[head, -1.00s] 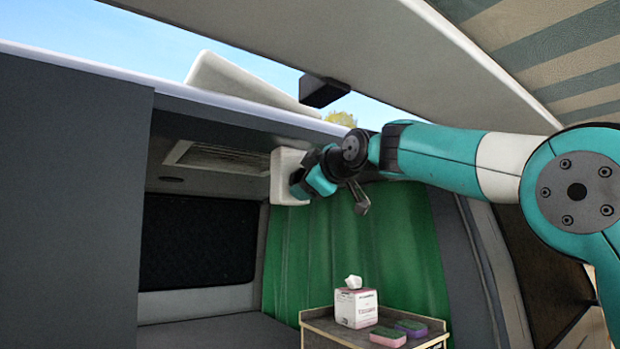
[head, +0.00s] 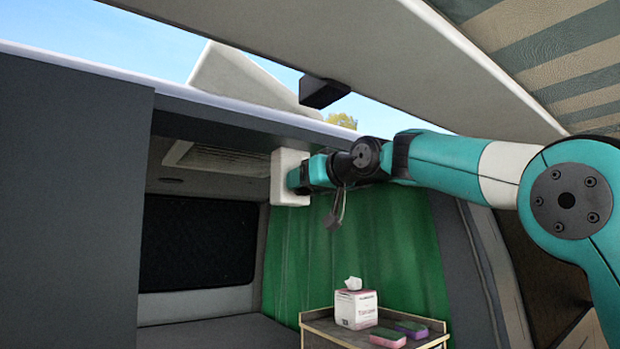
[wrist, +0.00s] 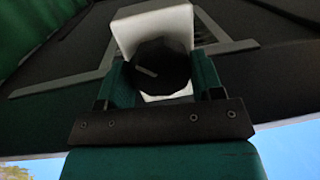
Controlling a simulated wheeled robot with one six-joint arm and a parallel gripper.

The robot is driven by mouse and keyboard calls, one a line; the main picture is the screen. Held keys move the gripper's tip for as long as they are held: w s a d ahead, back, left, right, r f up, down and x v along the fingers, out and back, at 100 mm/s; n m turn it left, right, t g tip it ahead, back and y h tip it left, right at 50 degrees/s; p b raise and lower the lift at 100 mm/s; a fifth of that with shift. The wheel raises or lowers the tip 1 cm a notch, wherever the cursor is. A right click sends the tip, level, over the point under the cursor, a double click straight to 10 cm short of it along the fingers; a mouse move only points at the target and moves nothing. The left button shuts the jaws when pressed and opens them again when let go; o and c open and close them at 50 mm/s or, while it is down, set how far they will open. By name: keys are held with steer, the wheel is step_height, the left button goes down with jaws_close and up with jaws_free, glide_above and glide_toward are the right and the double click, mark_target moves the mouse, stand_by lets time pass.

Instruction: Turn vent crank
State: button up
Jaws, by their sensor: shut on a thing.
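The vent crank shows in the wrist view as a dark round knob (wrist: 163,66) in front of a white housing (wrist: 150,25). My gripper (wrist: 160,84) is shut on this knob, with one teal finger on each side of it. In the head view the white housing (head: 290,180) hangs at the ceiling edge, and my gripper (head: 299,179) meets its right side. The knob is hidden there by my gripper. The vent lid (head: 238,80) stands tilted up above the roof. The vent frame (head: 215,160) is in the ceiling to the left of the housing.
A green curtain (head: 395,240) hangs close behind and below my arm. A small cabinet (head: 325,325) below carries a tissue box (head: 355,308) and two sponges (head: 388,337) (head: 411,328). The raised tailgate (head: 400,55) is above. A dark grey panel (head: 70,200) fills the left.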

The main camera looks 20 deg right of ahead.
steer(key=m+t, duration=0.1)
steer(key=m, duration=0.7)
steer(key=m+t, duration=0.1)
steer(key=m, duration=0.8)
steer(key=m+t+b, duration=0.1)
steer(key=m, duration=0.7)
steer(key=shift+s+a+r, duration=0.15)
steer(key=shift+s+r, duration=0.05)
steer(key=shift+r, duration=0.15)
steer(key=shift+m, duration=0.4)
steer(key=o, duration=0.9)
steer(key=shift+w+f, duration=0.1)
steer(key=shift+f, duration=0.1)
steer(key=shift+f, duration=0.1)
